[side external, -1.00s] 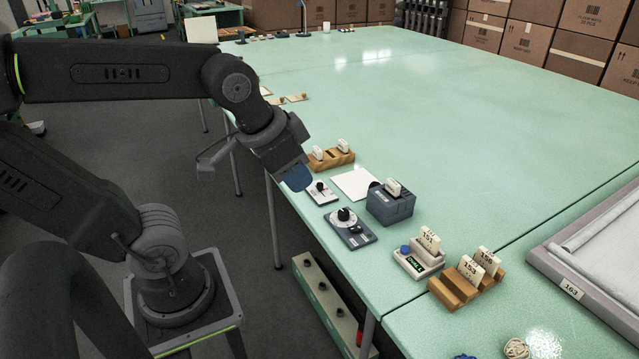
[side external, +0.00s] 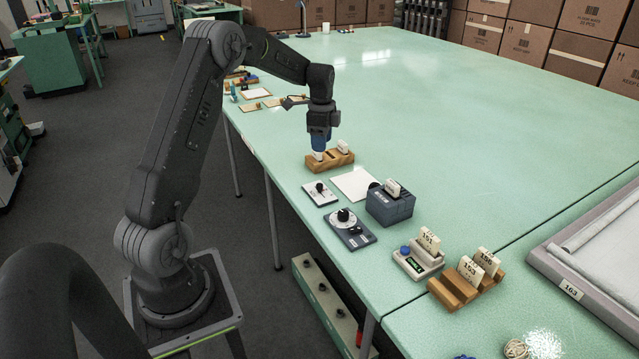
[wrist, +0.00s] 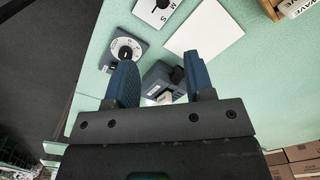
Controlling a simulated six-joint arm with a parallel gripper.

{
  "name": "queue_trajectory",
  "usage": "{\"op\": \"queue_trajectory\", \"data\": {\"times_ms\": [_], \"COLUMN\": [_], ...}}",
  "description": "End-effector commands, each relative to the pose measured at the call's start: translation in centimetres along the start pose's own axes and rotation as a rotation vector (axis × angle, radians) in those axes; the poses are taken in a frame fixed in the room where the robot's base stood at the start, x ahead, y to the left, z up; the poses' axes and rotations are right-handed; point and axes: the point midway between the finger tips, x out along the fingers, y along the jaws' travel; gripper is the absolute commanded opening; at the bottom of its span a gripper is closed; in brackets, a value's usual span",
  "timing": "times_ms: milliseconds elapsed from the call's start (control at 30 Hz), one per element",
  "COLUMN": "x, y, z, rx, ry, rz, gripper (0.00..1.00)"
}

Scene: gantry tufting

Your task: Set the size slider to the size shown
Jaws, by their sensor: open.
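The size slider (side external: 320,192) is a small white plate with a black knob, lying near the table's front edge. It also shows at the top of the wrist view (wrist: 158,10), with the letters M and S; the knob is partly cut off there. My gripper (side external: 319,148) points down in the side view, by the left card of a wooden rack; its height over the rack is hard to tell. In the wrist view its blue fingers (wrist: 162,72) stand apart, with nothing gripped between them. The size shown cannot be made out.
The wooden rack (side external: 330,165) holds white cards. A white sheet (side external: 356,183), a dial unit (side external: 350,232), a dark box (side external: 390,207), a small unit with a blue button (side external: 418,262) and another card rack (side external: 450,293) line the edge. The table's middle is clear.

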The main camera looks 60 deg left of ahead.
Motion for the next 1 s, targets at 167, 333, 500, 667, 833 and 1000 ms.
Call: {"op": "queue_trajectory", "data": {"times_ms": [167, 333, 500, 667, 833, 1000], "x": [1.6, 3.8, 7.3, 10.5, 13.2, 14.7], "y": [-0.9, -0.8, -0.7, -0.6, -0.6, -0.6], "z": [0.9, 0.9, 0.9, 0.9, 0.9, 0.9], "rx": [0.027, 0.027, 0.027, 0.026, 0.026, 0.026], "ry": [-0.002, -0.003, -0.003, -0.003, -0.002, -0.002], "rz": [0.016, 0.020, 0.019, 0.018, 0.016, 0.013], "gripper": [0.49, 0.49, 0.49, 0.49, 0.49, 0.49]}}
